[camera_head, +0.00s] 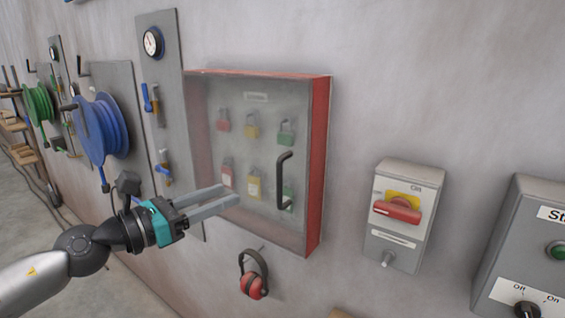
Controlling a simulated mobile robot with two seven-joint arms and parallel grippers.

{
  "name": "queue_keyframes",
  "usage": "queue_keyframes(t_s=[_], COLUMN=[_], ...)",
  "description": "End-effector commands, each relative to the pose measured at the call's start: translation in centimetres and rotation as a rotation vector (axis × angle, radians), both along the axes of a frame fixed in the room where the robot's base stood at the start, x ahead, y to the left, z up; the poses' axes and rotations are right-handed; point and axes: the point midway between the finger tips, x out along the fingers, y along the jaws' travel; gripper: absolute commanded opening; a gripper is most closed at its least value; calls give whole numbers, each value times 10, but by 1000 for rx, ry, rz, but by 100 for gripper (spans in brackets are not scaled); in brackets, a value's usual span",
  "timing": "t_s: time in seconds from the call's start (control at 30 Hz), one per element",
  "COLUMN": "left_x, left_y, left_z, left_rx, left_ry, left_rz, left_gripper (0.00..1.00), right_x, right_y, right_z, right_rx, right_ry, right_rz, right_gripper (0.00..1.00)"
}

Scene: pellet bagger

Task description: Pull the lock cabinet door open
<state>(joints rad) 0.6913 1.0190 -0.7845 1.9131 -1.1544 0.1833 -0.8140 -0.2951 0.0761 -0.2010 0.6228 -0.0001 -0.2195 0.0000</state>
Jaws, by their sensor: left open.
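The lock cabinet (318,165) is a red wall box with a clear door (268,105), which looks shut. Several padlocks in red, yellow and green hang inside. A dark vertical handle (281,180) is on the door's right side. My left gripper (230,196) is open and empty in front of the lower left part of the door, left of the handle and apart from it. Its fingers point right toward the handle and cover a bit of the door. My right gripper does not show.
Red ear muffs (254,284) hang below the cabinet. A grey switch box (404,215) with a red rotary handle is to the right, and a control box (530,250) stands at the far right edge. A blue hose reel (103,128) and gauge panel (160,90) are on the left.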

Motion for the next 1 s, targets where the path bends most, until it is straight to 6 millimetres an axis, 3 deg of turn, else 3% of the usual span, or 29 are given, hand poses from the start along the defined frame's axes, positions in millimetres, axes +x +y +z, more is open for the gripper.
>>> queue_keyframes(t_s=[0.5, 1.0], left_x=[52, 97], left_y=[-56, -104], left_z=[3, 0], left_rx=[-8, -7], left_ry=[2, 3], left_rz=[0, 2], left_gripper=[47, 47], right_x=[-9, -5], right_y=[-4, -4], right_z=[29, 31], right_rx=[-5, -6], right_ry=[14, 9], right_rz=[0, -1], right_gripper=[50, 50])
